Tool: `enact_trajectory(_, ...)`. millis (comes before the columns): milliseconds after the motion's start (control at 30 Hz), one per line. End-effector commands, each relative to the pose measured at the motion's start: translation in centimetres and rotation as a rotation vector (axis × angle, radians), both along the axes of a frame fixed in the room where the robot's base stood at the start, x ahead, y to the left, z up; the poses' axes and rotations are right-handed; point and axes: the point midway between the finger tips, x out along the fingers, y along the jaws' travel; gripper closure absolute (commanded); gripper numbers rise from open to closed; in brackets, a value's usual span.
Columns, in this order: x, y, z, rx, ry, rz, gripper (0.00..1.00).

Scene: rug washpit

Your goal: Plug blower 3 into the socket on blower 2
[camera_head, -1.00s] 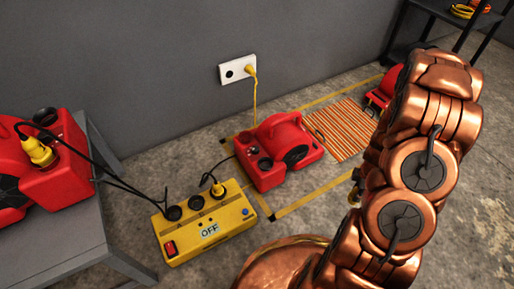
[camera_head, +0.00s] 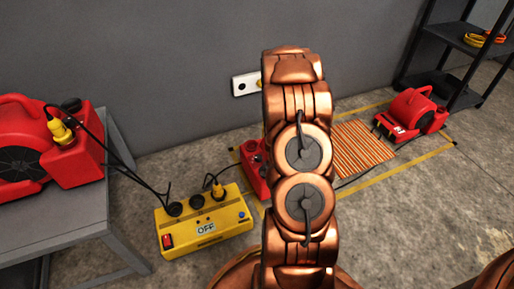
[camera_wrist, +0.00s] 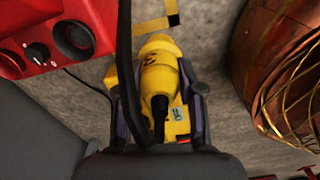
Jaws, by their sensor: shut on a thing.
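My gripper (camera_wrist: 158,100) is shut on a yellow plug (camera_wrist: 157,72) marked 3, with a black cord looping over it. In the wrist view the plug is above the concrete floor, to the right of a red blower (camera_wrist: 20,18). A dark round socket (camera_wrist: 75,38) and a knob show on that blower's face; plug and socket are apart. In the head view my arm hides the gripper and most of the middle red blower (camera_head: 254,165). Another red blower (camera_head: 410,112) stands at the right end of the striped mat. No blower number is readable.
A yellow power box (camera_head: 205,222) labelled OFF, with a plug in it, sits on the floor. A grey table (camera_head: 60,220) at left bears a red blower (camera_head: 20,145). A wall outlet (camera_head: 241,86) and a black shelf (camera_head: 450,75) are behind.

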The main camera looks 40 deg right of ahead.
Motion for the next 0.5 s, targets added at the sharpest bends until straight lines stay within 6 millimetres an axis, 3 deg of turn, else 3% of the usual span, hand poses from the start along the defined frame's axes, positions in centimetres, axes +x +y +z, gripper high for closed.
enact_trajectory(233,5.6,-4.2,1.9,-0.008,-0.01,-0.066,1.0)
enact_trajectory(500,10.4,-6.6,4.0,-0.004,-0.004,-0.121,1.0)
